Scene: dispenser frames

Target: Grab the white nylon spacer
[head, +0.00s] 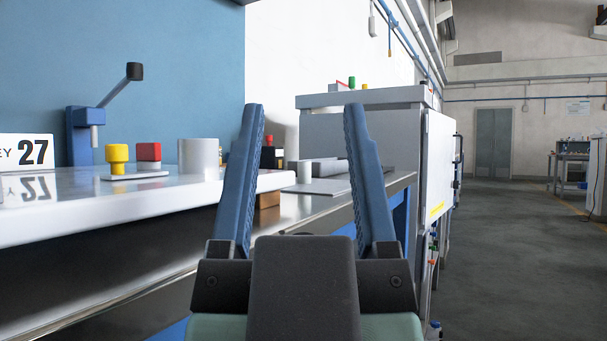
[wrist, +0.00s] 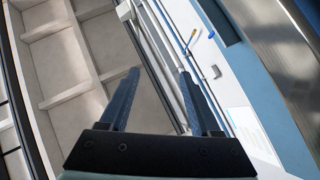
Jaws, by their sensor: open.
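A small white upright cylinder (head: 304,171), which looks like the nylon spacer, stands on a grey plate on the bench. In the head view it shows between my fingers, farther off. A larger pale cylinder (head: 198,157) stands on the white raised shelf, left of my gripper; I cannot tell for sure which of the two is the spacer. My gripper (head: 304,107) is open and empty, fingers pointing up and away in the head view. In the wrist view my gripper (wrist: 160,74) also shows empty, and neither cylinder is seen there.
The white shelf (head: 60,220) bears a yellow knob (head: 117,158), a red block (head: 148,153) and a "27" sign (head: 27,151). A blue lever press (head: 90,130) stands behind. A grey cabinet (head: 375,145) is beyond the bench. Open floor (head: 530,250) lies to the right.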

